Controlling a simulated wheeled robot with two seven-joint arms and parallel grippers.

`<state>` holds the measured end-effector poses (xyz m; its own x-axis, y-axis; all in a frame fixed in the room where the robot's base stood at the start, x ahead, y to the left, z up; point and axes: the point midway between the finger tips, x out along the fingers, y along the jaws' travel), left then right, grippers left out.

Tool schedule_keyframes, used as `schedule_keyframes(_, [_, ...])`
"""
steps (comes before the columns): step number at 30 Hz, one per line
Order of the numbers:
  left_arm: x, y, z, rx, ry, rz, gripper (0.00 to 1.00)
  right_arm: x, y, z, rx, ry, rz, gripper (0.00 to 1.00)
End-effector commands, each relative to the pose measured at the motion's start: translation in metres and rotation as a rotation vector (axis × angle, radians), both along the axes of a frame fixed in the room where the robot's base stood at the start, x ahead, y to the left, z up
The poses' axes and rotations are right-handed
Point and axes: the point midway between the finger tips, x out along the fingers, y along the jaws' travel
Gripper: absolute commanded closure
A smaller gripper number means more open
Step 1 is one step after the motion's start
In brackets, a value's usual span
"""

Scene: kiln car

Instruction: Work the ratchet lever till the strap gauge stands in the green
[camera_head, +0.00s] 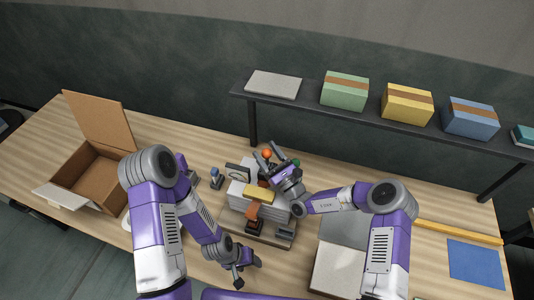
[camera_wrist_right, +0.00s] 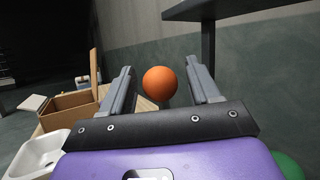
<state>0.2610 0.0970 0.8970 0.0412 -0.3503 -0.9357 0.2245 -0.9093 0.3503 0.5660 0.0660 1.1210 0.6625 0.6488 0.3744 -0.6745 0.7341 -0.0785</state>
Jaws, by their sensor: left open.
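An orange ball-shaped knob (camera_head: 267,153), which looks like the lever's end, stands at the back of the strapped stack (camera_head: 240,203). My right gripper (camera_head: 262,157) is open at the knob. In the right wrist view the orange knob (camera_wrist_right: 160,83) lies between the two fingers with a gap on each side. The lever's shaft is hidden. A small gauge with a pale face (camera_head: 238,171) stands at the stack's back left; its reading is too small to tell. An orange strap (camera_head: 253,213) runs down the stack's front. My left gripper (camera_head: 240,276) is open and empty near the table's front edge.
An open cardboard box (camera_head: 91,178) is at the left. A dark shelf (camera_head: 310,105) with several coloured boxes stands behind. A green ball (camera_wrist_right: 288,166) is right of the right gripper. A blue mat (camera_head: 474,263) and a yellow bar (camera_head: 460,232) lie at the right.

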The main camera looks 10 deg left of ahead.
Motion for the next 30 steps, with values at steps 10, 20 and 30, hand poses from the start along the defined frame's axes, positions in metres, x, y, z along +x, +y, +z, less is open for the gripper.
schedule_keyframes(10, [0.000,0.000,-0.001,0.000,0.000,0.000,0.39,-0.004,-0.005,-0.004,0.000,0.002,-0.001,0.39])
schedule_keyframes(20, [0.000,0.000,-0.010,0.000,0.000,0.000,0.39,-0.039,-0.040,-0.024,0.000,0.002,-0.003,0.39])
schedule_keyframes(30, [0.000,0.000,-0.011,0.000,0.000,0.000,0.39,-0.050,-0.050,-0.028,0.000,0.000,0.000,0.39])
